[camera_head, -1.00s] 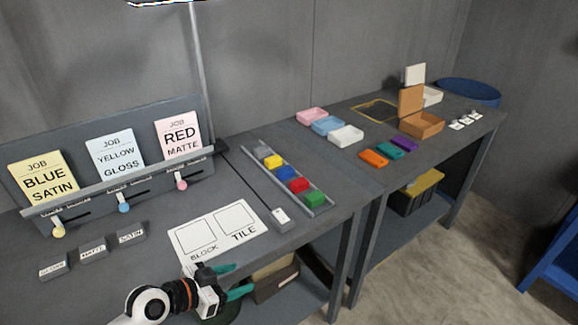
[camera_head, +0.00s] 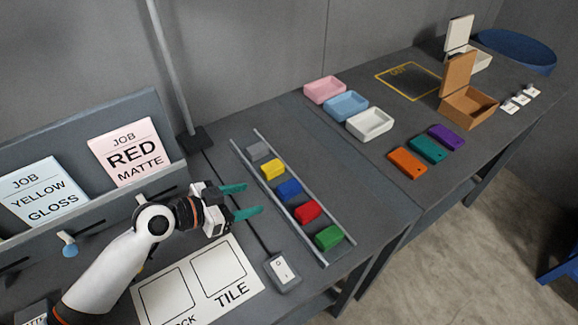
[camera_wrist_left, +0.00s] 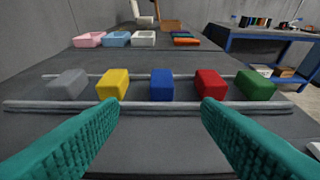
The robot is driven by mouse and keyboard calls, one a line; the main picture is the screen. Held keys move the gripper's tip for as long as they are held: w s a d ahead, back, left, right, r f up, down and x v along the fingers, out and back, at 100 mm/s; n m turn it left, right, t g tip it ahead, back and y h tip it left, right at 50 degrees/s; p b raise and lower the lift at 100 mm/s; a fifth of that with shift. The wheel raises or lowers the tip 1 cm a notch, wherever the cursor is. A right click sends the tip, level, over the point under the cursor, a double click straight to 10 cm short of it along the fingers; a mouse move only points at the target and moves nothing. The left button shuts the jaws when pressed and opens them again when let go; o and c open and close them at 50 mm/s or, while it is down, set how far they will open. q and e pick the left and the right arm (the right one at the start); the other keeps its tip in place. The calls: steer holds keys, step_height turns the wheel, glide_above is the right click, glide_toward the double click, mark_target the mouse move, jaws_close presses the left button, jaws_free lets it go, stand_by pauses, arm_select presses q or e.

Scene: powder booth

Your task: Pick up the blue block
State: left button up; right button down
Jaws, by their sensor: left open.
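The blue block (camera_head: 289,190) sits in the middle of a row of blocks between two grey rails. In the left wrist view the blue block (camera_wrist_left: 161,86) is straight ahead, between and beyond my fingertips. My left gripper (camera_head: 254,199) is open and empty, with teal fingers pointing at the row. It is just left of the near rail, apart from the blue block. My right gripper is not in view.
Grey (camera_head: 259,151), yellow (camera_head: 273,169), red (camera_head: 307,211) and green (camera_head: 328,237) blocks share the row. A switch box (camera_head: 283,272) stands near the rail's front end. Pink (camera_head: 325,89), blue (camera_head: 346,105) and white (camera_head: 370,123) trays stand farther right.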

mark_target(285, 188)
arm_select(q)
steer(key=shift+w+d+f+p, duration=0.1)
steer(key=shift+w+d+p, duration=0.3)
steer(key=shift+w+d, duration=0.2)
steer(key=p+x, duration=0.1)
steer(key=x, duration=0.4)
steer(key=shift+s+d, duration=0.1)
steer(key=shift+s, duration=0.1)
steer(key=shift+w+d+f+p, duration=0.1)
steer(key=shift+w+d+p, duration=0.05)
steer(key=shift+p, duration=0.15)
steer(key=shift+w+d+p, duration=0.15)
steer(key=shift+d+p, duration=0.1)
steer(key=shift+p, duration=0.05)
steer(key=p+x, duration=0.1)
steer(key=x, duration=0.3)
steer(key=shift+d+p, duration=0.2)
steer(key=shift+p, duration=0.15)
steer(key=shift+d, duration=0.1)
steer(key=c, duration=1.1)
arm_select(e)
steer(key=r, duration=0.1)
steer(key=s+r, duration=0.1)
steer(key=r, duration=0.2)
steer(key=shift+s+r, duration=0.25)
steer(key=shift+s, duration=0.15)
